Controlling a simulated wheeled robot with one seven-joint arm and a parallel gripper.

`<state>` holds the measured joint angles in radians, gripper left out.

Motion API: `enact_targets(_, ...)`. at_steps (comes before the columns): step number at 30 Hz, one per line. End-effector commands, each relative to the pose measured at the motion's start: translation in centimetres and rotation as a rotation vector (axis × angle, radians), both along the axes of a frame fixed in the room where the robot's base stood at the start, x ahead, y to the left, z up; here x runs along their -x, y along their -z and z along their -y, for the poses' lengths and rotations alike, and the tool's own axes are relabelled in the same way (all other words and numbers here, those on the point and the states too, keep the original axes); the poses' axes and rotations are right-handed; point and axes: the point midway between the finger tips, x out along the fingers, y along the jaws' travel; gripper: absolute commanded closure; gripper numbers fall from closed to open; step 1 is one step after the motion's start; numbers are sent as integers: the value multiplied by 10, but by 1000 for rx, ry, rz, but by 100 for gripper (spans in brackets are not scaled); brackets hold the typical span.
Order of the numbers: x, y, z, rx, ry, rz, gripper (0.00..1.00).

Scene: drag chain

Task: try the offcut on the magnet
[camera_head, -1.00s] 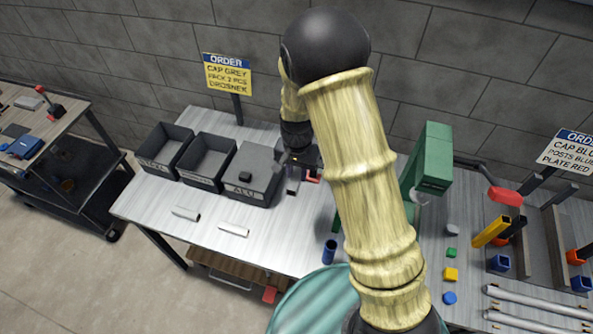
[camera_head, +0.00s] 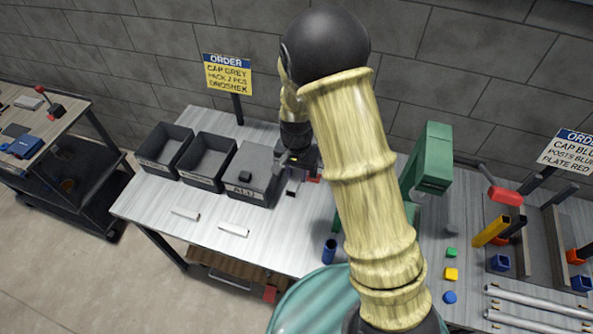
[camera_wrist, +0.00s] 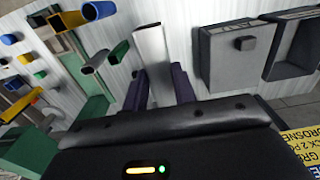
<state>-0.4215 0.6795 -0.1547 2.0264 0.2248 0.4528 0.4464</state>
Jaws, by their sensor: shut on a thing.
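My gripper (camera_wrist: 162,92) is shut on a pale grey-white offcut (camera_wrist: 150,48), which sticks out beyond the dark fingertips in the wrist view. In the head view my gripper (camera_head: 295,168) is partly hidden by my arm, just right of the ALU bin (camera_head: 251,191). A bit of the held offcut (camera_head: 292,187) shows below it. I cannot pick out the magnet with certainty. A small dark block (camera_head: 245,177) is at the ALU bin; it also shows in the wrist view (camera_wrist: 245,43). A small red part (camera_head: 314,179) shows beside the gripper.
Two more dark bins (camera_head: 207,160) stand left of the ALU bin. Two pale offcuts (camera_head: 185,213) lie apart on the front of the bench. A blue tube (camera_head: 330,250) stands near the front edge. A green upright machine (camera_head: 432,160) rises right of my arm.

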Motion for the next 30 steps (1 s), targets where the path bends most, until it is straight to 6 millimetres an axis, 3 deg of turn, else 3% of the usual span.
enact_targets(30,6,0,-2,-1,0,1,99)
